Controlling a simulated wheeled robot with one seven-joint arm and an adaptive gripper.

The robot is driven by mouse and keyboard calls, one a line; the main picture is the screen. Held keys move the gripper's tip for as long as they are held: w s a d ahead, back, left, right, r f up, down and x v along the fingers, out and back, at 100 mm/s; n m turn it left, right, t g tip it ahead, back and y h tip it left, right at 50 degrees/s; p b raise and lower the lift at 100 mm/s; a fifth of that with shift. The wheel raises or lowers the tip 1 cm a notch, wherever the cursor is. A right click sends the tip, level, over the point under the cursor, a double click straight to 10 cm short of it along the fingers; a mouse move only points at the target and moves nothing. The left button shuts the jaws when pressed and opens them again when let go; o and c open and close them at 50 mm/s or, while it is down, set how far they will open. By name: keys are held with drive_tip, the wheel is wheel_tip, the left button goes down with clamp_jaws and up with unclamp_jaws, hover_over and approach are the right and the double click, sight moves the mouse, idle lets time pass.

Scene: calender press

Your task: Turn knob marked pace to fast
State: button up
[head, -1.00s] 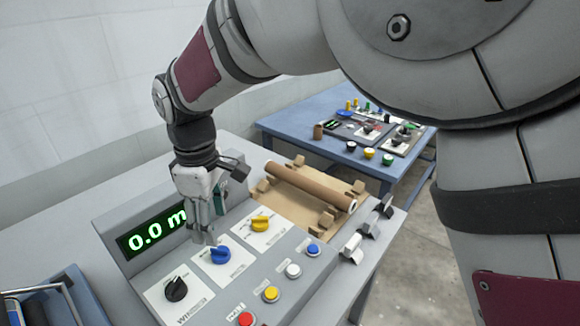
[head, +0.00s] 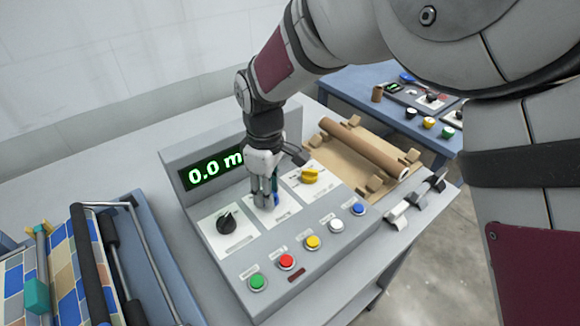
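The grey control panel carries a row of three knobs on white plates. The black knob (head: 227,222) is at the left and the yellow knob (head: 310,175) at the right. The blue knob (head: 277,199) is in the middle, mostly hidden behind my gripper. The plate labels are too small to read, so I cannot tell which one says pace. My gripper (head: 264,200) points down at the blue knob, its fingertips at or just over it. I cannot tell whether they touch the knob or how far apart they are.
A green display (head: 213,170) reading "0.0 m" stands behind the knobs. Several coloured push buttons, including a red one (head: 286,261), line the panel's front. A brown roll (head: 365,147) lies right of the panel. A blue tray with patterned material (head: 60,265) is at the left.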

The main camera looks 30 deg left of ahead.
drive_tip(key=c, duration=0.4)
drive_tip(key=shift+o, duration=0.2)
drive_tip(key=shift+m, duration=0.4)
drive_tip(key=m+p, duration=0.2)
drive_tip(key=m, duration=0.3)
drive_tip(key=shift+s+m, duration=0.1)
drive_tip(key=shift+m, duration=0.2)
drive_tip(key=m+p, duration=0.2)
drive_tip(key=m, duration=0.3)
drive_tip(key=shift+m+p, duration=0.3)
drive_tip(key=shift+p, duration=0.1)
drive_tip(key=o, duration=1.2)
